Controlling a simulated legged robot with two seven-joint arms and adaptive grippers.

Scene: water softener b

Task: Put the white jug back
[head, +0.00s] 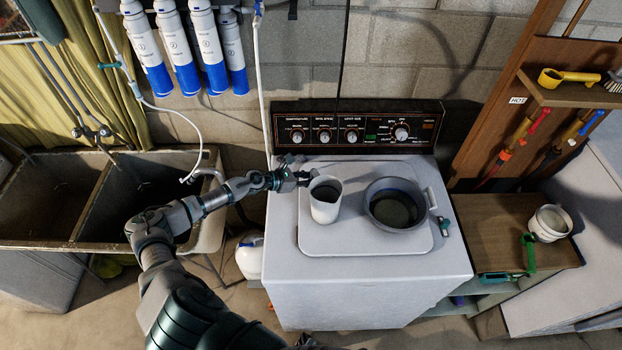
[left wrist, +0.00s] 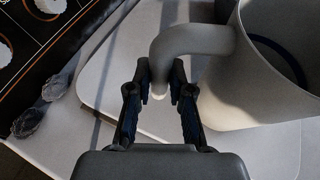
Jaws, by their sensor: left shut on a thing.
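The white jug (head: 325,206) is upright over the left part of the washing machine's lid (head: 362,238). It looks as if it rests on the lid, but a small gap cannot be ruled out. My left gripper (head: 303,178) reaches in from the left and is shut on the jug's handle. In the left wrist view, the curved handle of the jug (left wrist: 225,85) runs between the two fingers of my left gripper (left wrist: 160,92). The jug's body is to the right of the fingers. My right gripper is not in view.
A grey pot (head: 395,205) stands right of the jug on the lid. The control panel (head: 355,128) rises behind. A double sink (head: 150,190) is left, and a white bottle (head: 249,257) stands on the floor. A wooden cabinet (head: 500,232) holds a small white pot (head: 549,223) at right.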

